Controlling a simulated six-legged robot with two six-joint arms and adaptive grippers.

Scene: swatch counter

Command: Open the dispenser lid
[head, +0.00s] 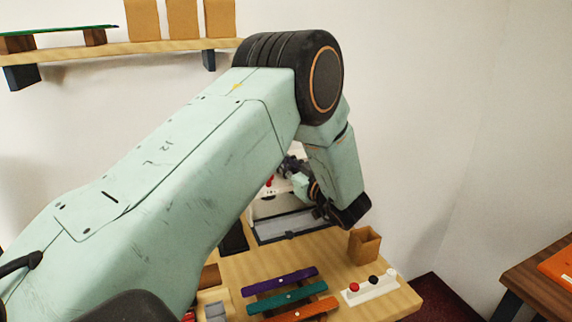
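The likely dispenser is a white box (265,208) with a grey, dark-edged front part (288,226), at the back of the wooden counter. My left arm covers much of it, so I cannot tell how its lid stands. My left gripper (288,168) is small and dark in front of the white box, near a small red part (270,181). I cannot tell whether it touches the box or whether its fingers are open. My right gripper is not in view.
Purple (280,281), teal (287,299) and orange (306,311) strips lie at the counter's front. A white block with red, black and white knobs (369,290) and an open brown box (364,246) stand to the right. A shelf (130,48) hangs upper left.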

